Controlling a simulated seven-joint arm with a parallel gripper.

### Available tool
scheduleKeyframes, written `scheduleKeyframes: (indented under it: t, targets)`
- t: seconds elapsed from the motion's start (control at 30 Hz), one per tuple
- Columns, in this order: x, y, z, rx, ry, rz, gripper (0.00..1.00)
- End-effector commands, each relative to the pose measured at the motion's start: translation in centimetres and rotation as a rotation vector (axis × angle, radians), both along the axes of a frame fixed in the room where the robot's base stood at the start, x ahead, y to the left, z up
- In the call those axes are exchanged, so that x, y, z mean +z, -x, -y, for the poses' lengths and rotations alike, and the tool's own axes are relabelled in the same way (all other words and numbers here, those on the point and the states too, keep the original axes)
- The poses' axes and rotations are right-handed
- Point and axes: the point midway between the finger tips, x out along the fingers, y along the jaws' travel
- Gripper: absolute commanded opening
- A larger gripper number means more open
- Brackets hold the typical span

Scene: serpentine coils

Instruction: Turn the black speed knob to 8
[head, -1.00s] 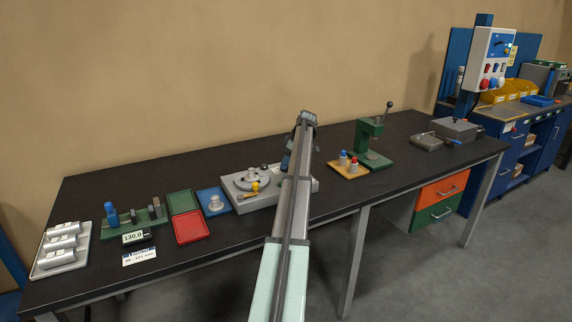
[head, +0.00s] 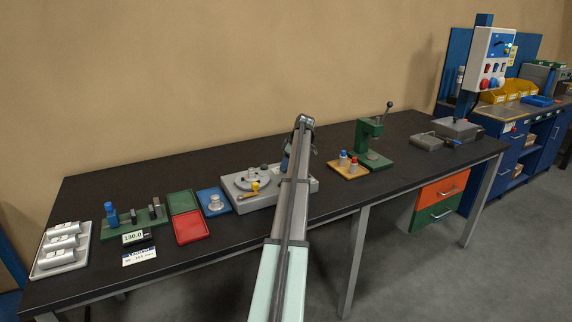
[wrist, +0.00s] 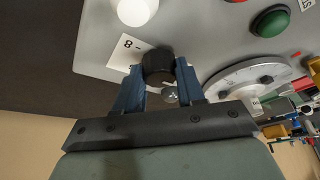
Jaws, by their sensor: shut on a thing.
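In the wrist view, the black speed knob (wrist: 158,66) stands on a light grey panel (wrist: 205,38). My gripper (wrist: 160,72) is shut on it, with one blue finger on each side. A white label with an 8 (wrist: 127,50) and a short dark tick lies just left of the knob, the 8 appearing turned sideways. I cannot see a pointer mark on the knob.
A white round part (wrist: 136,8), a green button (wrist: 270,21) and a grey disc (wrist: 255,80) are near the knob. In the head view, a grey machine (head: 312,185) sits under my arm, with a green press (head: 366,140) and a wooden tray (head: 350,173) to its right.

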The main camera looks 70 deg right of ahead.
Motion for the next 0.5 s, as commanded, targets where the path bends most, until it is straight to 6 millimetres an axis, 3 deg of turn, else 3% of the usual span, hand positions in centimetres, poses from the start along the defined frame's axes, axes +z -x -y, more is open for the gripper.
scheduleKeyframes:
  t: [0.13, 0.5]
  targets:
    - [0.01, 0.00, -0.03, 0.000, -0.001, 0.000, 0.08]
    - [0.01, 0.01, -0.20, -0.071, -0.002, 0.000, 0.08]
